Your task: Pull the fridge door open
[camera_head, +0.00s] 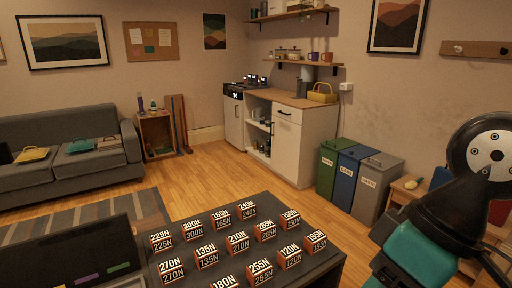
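I see no thing that I can clearly tell is a fridge. A white kitchen unit (304,148) stands against the back wall. It has a closed door with a dark handle below a drawer, open shelves in the middle, and a narrow closed white door (234,124) with a dark handle at its left. My arm, black and teal, fills the right edge of the picture, well in front of the unit. I cannot make out my gripper's fingertips here.
A dark table (308,271) with several labelled orange-brown blocks stands in front. Green (330,168), blue (347,182) and grey (377,190) bins stand right of the unit. A grey sofa (63,125) is at left. Wooden floor (215,172) lies open between table and unit.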

